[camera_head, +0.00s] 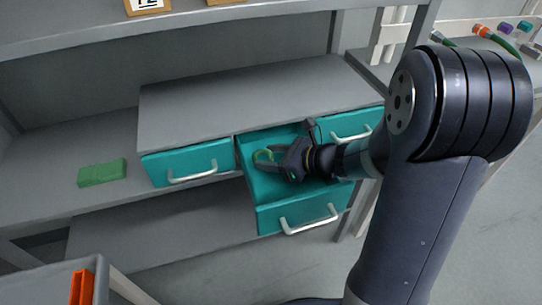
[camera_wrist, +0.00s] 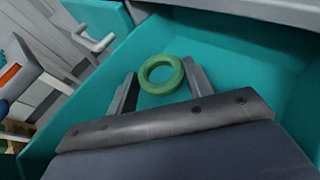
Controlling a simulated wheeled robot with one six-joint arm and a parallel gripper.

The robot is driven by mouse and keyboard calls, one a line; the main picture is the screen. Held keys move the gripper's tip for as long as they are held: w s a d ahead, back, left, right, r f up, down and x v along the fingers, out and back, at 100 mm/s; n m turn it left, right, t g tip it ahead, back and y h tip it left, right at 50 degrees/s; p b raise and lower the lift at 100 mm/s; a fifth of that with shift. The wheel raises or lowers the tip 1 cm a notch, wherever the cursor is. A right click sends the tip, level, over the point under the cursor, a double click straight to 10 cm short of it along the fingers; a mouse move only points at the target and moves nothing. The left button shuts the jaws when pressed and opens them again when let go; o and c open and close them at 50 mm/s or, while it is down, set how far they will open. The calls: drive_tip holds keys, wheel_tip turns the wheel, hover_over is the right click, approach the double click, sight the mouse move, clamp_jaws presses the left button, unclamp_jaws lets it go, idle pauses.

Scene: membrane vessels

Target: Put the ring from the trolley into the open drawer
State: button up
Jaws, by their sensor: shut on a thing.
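The green ring (camera_wrist: 160,75) is between the two fingers of my gripper (camera_wrist: 160,86) in the wrist view, and the fingers are shut on it. In the head view the ring (camera_head: 264,155) shows at the tip of my gripper (camera_head: 270,160), over the inside of the open teal drawer (camera_head: 299,219). The drawer is the middle one and is pulled out. In the wrist view its teal interior (camera_wrist: 235,70) surrounds the ring. I cannot tell whether the ring touches the drawer floor.
Shut teal drawers flank the open one, at left (camera_head: 190,160) and right (camera_head: 350,130). A green block (camera_head: 102,173) lies on the shelf at left. A trolley corner with an orange item (camera_head: 81,287) is at bottom left. The drawer walls stand close around my gripper.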

drive_tip(key=shift+s+f, duration=0.15)
drive_tip(key=shift+f, duration=0.1)
drive_tip(key=o, duration=0.9)
drive_tip(key=shift+s+f, duration=0.1)
drive_tip(key=shift+f, duration=0.1)
drive_tip(key=shift+o, duration=0.2)
drive_tip(key=shift+r+p, duration=0.3)
drive_tip(key=shift+r, duration=0.1)
drive_tip(key=shift+w+r+p+v, duration=0.15)
drive_tip(key=shift+p+v, duration=0.1)
drive_tip(key=shift+v, duration=1.05)
drive_tip(key=shift+r+p+v, duration=0.1)
drive_tip(key=shift+p+v, duration=0.1)
drive_tip(key=shift+v, duration=1.05)
drive_tip(key=shift+w+r+p+v, duration=0.15)
drive_tip(key=shift+p+v, duration=0.1)
drive_tip(key=shift+v, duration=1.05)
